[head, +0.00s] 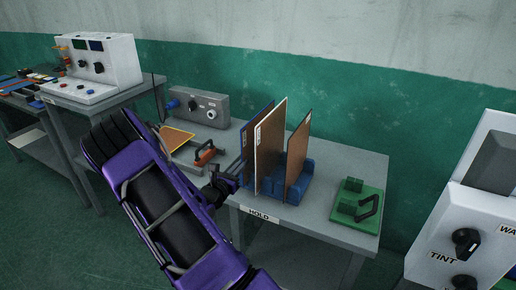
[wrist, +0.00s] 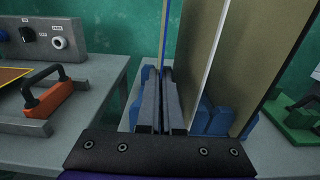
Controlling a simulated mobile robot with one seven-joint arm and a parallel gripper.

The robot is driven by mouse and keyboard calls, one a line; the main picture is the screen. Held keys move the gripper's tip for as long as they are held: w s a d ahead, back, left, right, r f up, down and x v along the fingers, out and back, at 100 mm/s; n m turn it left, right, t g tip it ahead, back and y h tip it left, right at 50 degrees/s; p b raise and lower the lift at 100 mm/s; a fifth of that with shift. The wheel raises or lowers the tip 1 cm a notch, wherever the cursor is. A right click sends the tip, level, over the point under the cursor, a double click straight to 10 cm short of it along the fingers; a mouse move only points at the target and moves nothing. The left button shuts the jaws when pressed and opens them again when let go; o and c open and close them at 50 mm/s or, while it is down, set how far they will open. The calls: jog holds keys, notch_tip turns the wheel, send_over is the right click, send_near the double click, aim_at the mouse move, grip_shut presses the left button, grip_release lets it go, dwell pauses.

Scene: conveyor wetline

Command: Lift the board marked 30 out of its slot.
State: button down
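Three thin upright boards stand in a blue slotted rack (head: 306,170) on the table. The left board (head: 262,117) has a blue edge, the middle board (head: 271,140) a white edge, and the right board (head: 299,150) a dark edge. Small labels show on the left and middle boards, but I cannot read which is 30. My gripper (wrist: 162,95) is at the left board. In the wrist view its fingers lie close against both sides of that board's blue edge (wrist: 168,35), low near the rack. The board still stands in the rack.
A green block with a black handle (head: 357,200) is at the right. A white machine (head: 465,225) stands beyond. Space above the boards is clear.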

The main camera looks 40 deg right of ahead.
notch_tip(320, 180, up, 8)
jog(key=shift+f, duration=0.15)
dwell(0.9)
